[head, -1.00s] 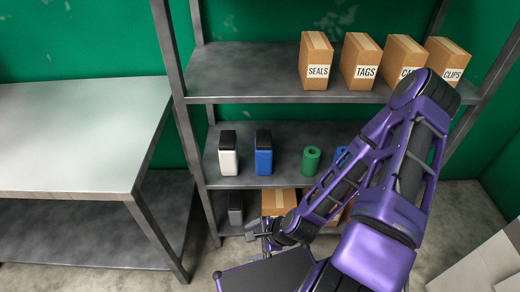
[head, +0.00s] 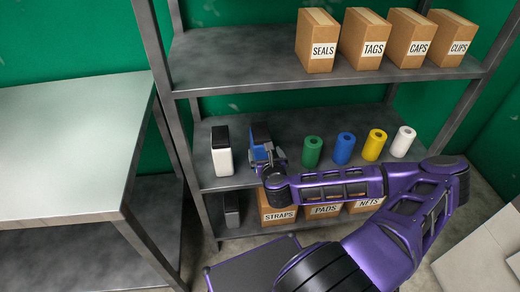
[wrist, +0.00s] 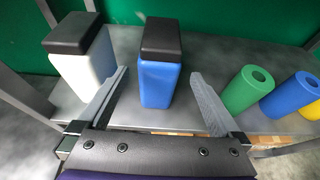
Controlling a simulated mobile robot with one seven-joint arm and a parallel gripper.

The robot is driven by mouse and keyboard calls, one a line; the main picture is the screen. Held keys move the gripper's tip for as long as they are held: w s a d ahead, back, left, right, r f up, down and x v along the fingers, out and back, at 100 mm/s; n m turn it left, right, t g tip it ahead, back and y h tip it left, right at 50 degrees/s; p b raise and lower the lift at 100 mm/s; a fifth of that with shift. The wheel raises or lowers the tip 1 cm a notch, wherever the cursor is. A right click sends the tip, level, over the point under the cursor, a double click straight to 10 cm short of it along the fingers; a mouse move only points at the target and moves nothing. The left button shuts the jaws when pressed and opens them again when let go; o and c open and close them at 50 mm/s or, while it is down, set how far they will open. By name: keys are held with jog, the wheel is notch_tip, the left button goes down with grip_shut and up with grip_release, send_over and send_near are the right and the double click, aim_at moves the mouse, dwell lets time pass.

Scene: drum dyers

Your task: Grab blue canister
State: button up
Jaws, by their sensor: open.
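The blue canister (wrist: 158,78) is a squarish blue container with a black lid, standing upright on the middle shelf. In the head view the blue canister (head: 260,134) is partly hidden behind my gripper (head: 262,157). In the wrist view my gripper (wrist: 160,103) is open and empty. Its two fingers point toward the canister, the left one near its left side and the right one apart from its right side. The canister is ahead of and between the fingers, and I cannot tell whether the left finger touches it.
A white canister (head: 222,152) with a black lid stands close on the left. A green roll (head: 312,152), a blue roll (head: 343,149), a yellow roll (head: 374,146) and a white roll (head: 402,142) stand to the right. The upper shelf (head: 240,68) overhangs, holding several boxes.

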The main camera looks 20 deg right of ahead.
jog(key=x, duration=0.5)
jog(key=b+x, duration=0.1)
jog(key=x, duration=0.5)
jog(key=shift+w+r, duration=0.1)
jog(key=shift+r, duration=0.15)
grip_shut()
